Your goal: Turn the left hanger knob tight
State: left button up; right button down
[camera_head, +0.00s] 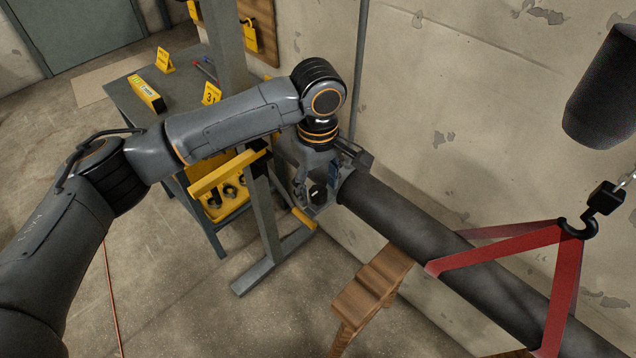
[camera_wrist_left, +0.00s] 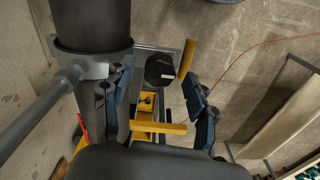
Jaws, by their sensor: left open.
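My left gripper (camera_head: 316,192) is at the left end of the big dark pipe (camera_head: 400,215), pointing down, with its jaws open. In the left wrist view, the gripper (camera_wrist_left: 152,95) shows its blue-grey fingers spread left and right. A black round knob (camera_wrist_left: 159,70) lies between and just beyond the fingertips, with gaps visible on both sides. In the head view the knob (camera_head: 317,193) is a small dark shape, partly hidden by the gripper. A grey hanger bracket (camera_wrist_left: 90,66) sits around the pipe end (camera_wrist_left: 92,22) beside the left finger. My right gripper is not seen.
A yellow-topped stand (camera_head: 228,172) is close left of the gripper. A grey workbench (camera_head: 135,92) with yellow markers is behind. Red slings (camera_head: 495,250) hang from a hook (camera_head: 578,228) around the pipe. A wooden trestle (camera_head: 370,290) stands below. The wall (camera_head: 440,90) is close behind.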

pick_arm(q)
jog(key=shift+f, duration=0.45)
